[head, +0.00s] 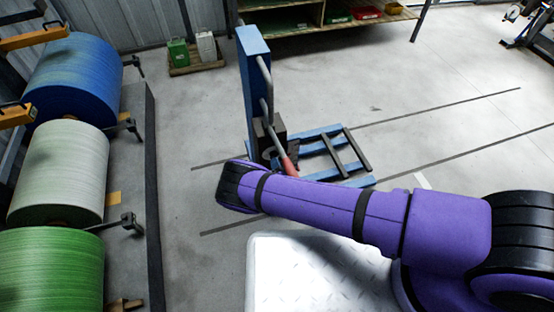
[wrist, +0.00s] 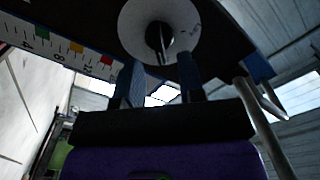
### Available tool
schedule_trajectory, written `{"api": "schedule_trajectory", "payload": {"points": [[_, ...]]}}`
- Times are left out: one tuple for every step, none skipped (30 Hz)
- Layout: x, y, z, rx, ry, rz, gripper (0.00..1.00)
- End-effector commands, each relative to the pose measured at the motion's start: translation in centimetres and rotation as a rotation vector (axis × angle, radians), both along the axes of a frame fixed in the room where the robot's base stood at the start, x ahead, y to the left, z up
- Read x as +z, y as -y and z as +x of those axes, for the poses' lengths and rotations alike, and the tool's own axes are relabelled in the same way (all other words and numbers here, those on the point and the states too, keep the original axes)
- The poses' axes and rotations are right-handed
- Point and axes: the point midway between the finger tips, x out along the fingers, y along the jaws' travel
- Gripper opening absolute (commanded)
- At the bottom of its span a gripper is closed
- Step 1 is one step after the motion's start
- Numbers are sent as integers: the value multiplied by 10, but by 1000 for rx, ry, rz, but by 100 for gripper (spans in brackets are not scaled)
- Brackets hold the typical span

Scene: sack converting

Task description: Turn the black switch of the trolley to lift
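The trolley (head: 256,85) has a blue upright column, a grey rail and low blue forks, and it stands on the floor in the middle of the head view. A dark box and a red-gripped lever sit low on it. In the wrist view a pale round plate (wrist: 143,28) has a narrow dark upright piece (wrist: 161,44) at its middle, which looks like the black switch. My gripper (wrist: 160,68) is open, its two dark fingers apart below the plate with nothing between them. I cannot tell whether they touch anything. In the head view my arm hides the gripper.
A scale strip (wrist: 75,55) with coloured squares runs beside the plate. A shelf (head: 330,22) stands behind. Open floor lies right of the trolley.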

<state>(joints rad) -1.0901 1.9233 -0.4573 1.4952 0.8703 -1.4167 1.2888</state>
Motion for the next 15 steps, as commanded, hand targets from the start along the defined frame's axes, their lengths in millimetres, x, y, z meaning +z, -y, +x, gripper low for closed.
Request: {"api": "schedule_trajectory", "payload": {"points": [[0,-2,7,1,1,0,36],[0,-3,10,1,1,0,36],[0,-4,14,1,1,0,36],[0,-5,17,1,1,0,36],[0,-6,19,1,1,0,36],[0,-6,21,1,1,0,36],[0,-7,23,1,1,0,36],[0,-7,24,0,0,-1,36],[0,-7,25,0,0,-1,36],[0,-7,25,0,0,-1,36],[0,-7,25,0,0,-1,36],[0,-7,26,0,0,-1,36],[0,-7,26,0,0,-1,36],[0,-7,25,0,0,-1,36],[0,-7,25,-1,0,-1,36]]}}
